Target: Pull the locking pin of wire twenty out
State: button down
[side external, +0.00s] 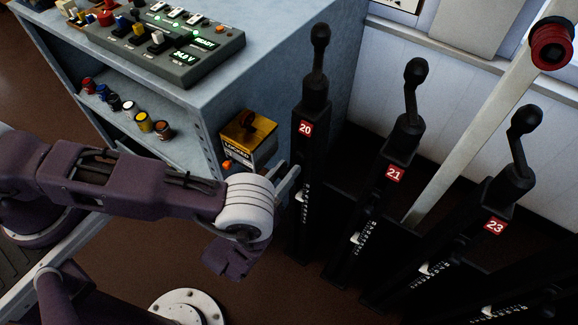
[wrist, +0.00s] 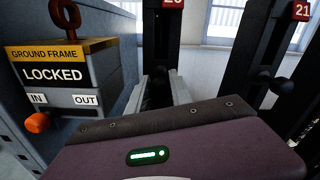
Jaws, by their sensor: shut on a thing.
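Lever 20 (side external: 312,100) stands upright, black, with a red number plate (side external: 305,128); its lower part also shows in the wrist view (wrist: 160,45). My gripper (side external: 292,178) reaches to the front of this lever below the plate. In the wrist view its two pale fingers (wrist: 164,88) point at the lever, with a dark part between them. The fingers are shut on that part, the locking pin, which is mostly hidden. I cannot tell how far the pin sits in the lever.
Lever 21 (side external: 395,150) and lever 23 (side external: 500,200) stand to the right. Left of lever 20, a yellow-topped ground frame box (side external: 247,138) reads LOCKED in the wrist view (wrist: 55,75). A grey cabinet (side external: 270,65) with a control panel (side external: 165,45) stands behind my arm.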

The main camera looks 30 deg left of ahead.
jog(key=c, duration=1.1)
grip_release()
jog(key=shift+s, duration=0.1)
jog(key=shift+c, duration=0.2)
jog(key=s, duration=0.7)
